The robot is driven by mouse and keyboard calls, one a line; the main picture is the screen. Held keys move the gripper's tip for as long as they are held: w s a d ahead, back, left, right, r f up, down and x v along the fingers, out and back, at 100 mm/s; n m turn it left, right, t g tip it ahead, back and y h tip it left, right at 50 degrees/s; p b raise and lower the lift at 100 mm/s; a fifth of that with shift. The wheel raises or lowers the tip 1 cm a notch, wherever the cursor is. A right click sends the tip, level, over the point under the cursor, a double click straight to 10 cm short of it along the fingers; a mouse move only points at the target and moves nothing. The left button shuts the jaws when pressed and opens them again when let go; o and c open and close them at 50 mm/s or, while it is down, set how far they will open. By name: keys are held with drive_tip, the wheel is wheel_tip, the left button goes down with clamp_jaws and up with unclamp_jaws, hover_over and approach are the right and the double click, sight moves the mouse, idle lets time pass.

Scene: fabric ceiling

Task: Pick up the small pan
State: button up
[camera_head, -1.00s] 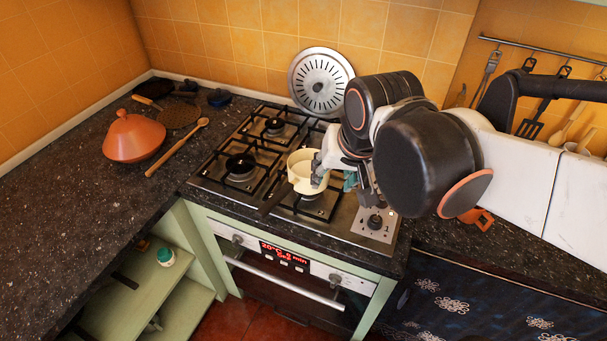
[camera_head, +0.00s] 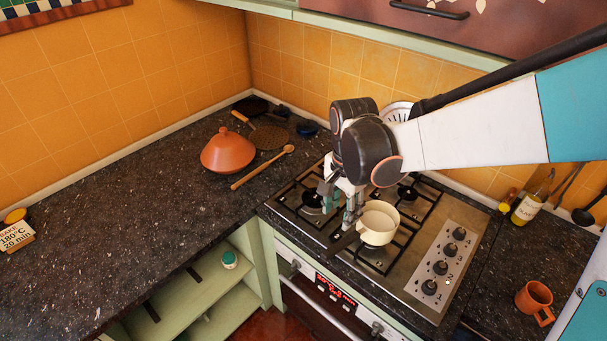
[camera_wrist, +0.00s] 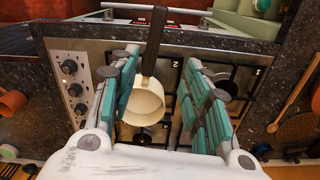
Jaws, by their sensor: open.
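The small pan (camera_head: 380,222) is cream coloured with a dark handle (camera_head: 344,241). It sits upright on a front burner of the hob, its handle pointing toward the front edge. My gripper (camera_head: 340,211) is open above the hob, beside the pan on its handle side. In the wrist view, the pan (camera_wrist: 143,101) and its handle (camera_wrist: 154,42) appear between the two spread teal fingers of my gripper (camera_wrist: 163,62). I see no finger closed on the pan; whether one touches it I cannot tell.
The gas hob (camera_head: 447,262) has raised black grates and knobs at right. An orange tagine (camera_head: 228,152) and a wooden spoon (camera_head: 263,167) lie on the counter to the left. An orange mug (camera_head: 535,302) and a bottle (camera_head: 527,208) stand at right. The left counter is mostly clear.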

sight(338, 246)
wheel_tip(338, 246, down, 8)
drive_tip(key=b, duration=0.5)
drive_tip(key=shift+s+d+f+b, duration=0.15)
drive_tip(key=shift+f+b, duration=0.1)
drive_tip(key=shift+b, duration=0.1)
drive_tip(key=shift+s+f+b, duration=0.2)
drive_tip(key=shift+f+b, duration=0.15)
drive_tip(key=shift+f, duration=0.15)
drive_tip(key=f, duration=0.1)
drive_tip(key=f+b, duration=0.2)
drive_tip(key=f, duration=0.1)
drive_tip(key=shift+s, duration=0.25)
drive_tip(key=shift+c, duration=0.3)
clamp_jaws()
